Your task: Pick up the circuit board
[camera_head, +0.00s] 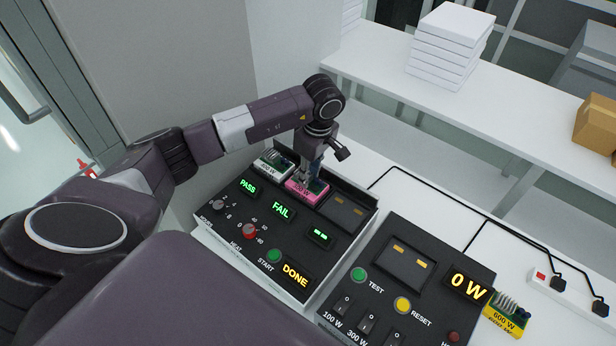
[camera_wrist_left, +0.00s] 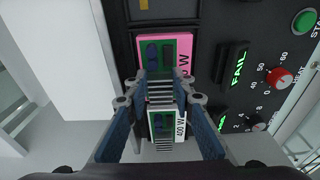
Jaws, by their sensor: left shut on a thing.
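The pink circuit board (camera_head: 307,190) sits in the middle bay of the black test panel (camera_head: 225,229), above the green FAIL sign. It also shows in the left wrist view (camera_wrist_left: 183,52), with a green top and a label partly hidden by the fingers. My left gripper (camera_head: 311,177) points down over it and is shut on it. The fingers (camera_wrist_left: 160,82) cover part of the board. A white 400 W board (camera_head: 268,166) sits in the bay beside it, above PASS; it shows below the fingertips in the left wrist view (camera_wrist_left: 163,125). My right gripper is out of view.
The third bay (camera_head: 343,211) is empty. A second panel (camera_head: 440,258) with a TEST button and a 0 W display stands to the right. A yellow 600 W board (camera_head: 503,320) lies beside it. Black cables and a power strip (camera_head: 570,294) lie on the white table.

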